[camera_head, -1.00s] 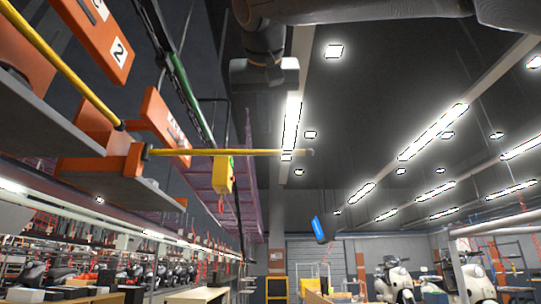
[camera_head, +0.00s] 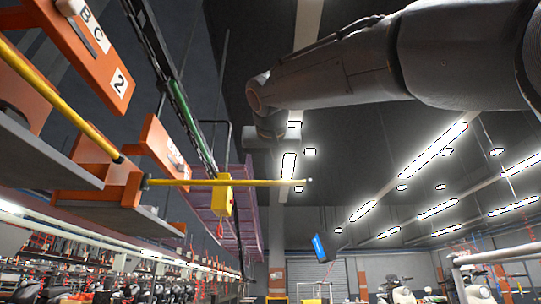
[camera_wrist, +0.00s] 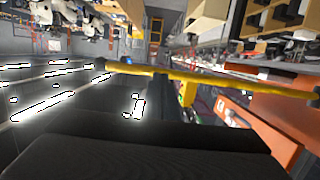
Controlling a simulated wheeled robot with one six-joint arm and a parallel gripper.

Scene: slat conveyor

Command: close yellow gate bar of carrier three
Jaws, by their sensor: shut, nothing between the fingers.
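A yellow gate bar (camera_head: 265,182) sticks out to the right, roughly level, from an orange bracket (camera_head: 120,187) on a carrier whose label I cannot read. The bar stands away from the carrier, swung open. My gripper (camera_head: 275,132) hangs at the end of my arm, above the bar's outer part in the head view. Its fingers are hard to make out there, and it looks empty. In the wrist view the yellow bar (camera_wrist: 230,80) crosses beyond my dark gripper (camera_wrist: 172,90). I see no clear contact. The carrier's orange part (camera_wrist: 265,130) shows at right.
A nearer orange carrier plate (camera_head: 85,45) marked 2 is at upper left, with another yellow bar (camera_head: 60,100) along its grey tray. A yellow box (camera_head: 222,197) hangs behind the open bar. The space right of the bar's tip is open.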

